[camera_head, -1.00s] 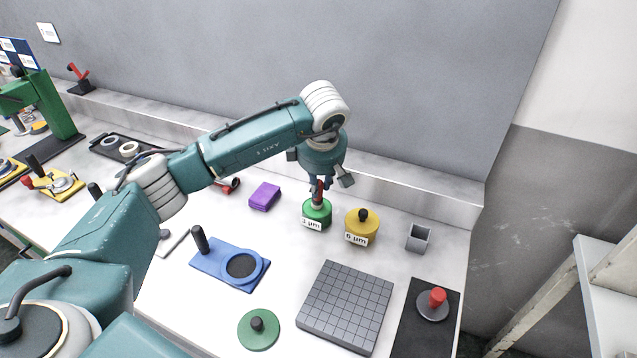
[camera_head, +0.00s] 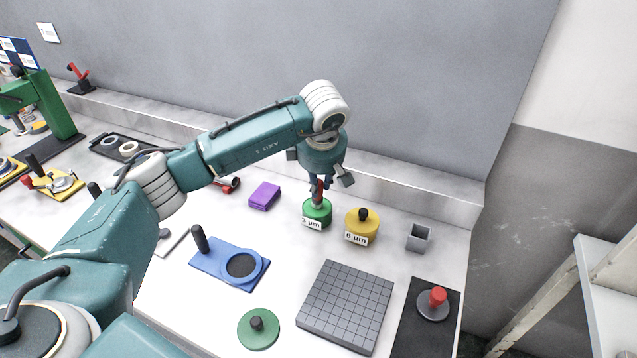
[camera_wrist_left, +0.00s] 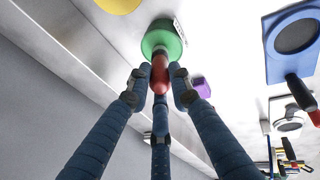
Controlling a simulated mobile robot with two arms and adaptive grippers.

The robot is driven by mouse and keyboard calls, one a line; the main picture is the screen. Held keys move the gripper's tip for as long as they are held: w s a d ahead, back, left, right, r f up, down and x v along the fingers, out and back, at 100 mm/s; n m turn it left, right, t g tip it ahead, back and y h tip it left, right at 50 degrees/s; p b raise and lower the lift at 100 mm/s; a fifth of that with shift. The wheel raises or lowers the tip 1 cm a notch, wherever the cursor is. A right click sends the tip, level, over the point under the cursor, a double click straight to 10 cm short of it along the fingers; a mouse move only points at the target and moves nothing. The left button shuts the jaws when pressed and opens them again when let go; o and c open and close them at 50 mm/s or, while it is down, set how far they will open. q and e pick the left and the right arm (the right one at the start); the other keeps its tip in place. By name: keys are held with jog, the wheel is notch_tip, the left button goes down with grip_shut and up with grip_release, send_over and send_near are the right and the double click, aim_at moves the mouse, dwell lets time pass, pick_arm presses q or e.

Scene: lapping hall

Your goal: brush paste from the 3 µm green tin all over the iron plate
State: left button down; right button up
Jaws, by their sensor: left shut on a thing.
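The green tin (camera_head: 317,214), its label reading 3 µm, stands on the bench and also shows in the left wrist view (camera_wrist_left: 162,36). My left gripper (camera_head: 319,181) is above it, shut on a red-handled brush (camera_wrist_left: 159,74). The brush points down into the tin; its bristle end is hidden. The iron plate (camera_head: 346,306), grey with a grid of grooves, lies on the bench in front of the tin, with nothing on it. A green lid with a black knob (camera_head: 257,329) lies to the left of the plate. My right gripper is not in view.
A yellow 6 µm tin (camera_head: 361,227) stands close right of the green tin. A grey square cup (camera_head: 418,238), a purple block (camera_head: 264,196), a blue fixture (camera_head: 229,264) and a black mat (camera_head: 413,326) with a red-knobbed disc are around.

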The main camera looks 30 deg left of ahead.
pick_arm(q)
jog(key=shift+s+f, duration=0.1)
jog(key=shift+f, duration=0.05)
jog(key=shift+r+p, duration=0.5)
jog(key=shift+r, duration=0.3)
jog(key=shift+r+p, duration=1.5)
jog(key=shift+r, duration=1.3)
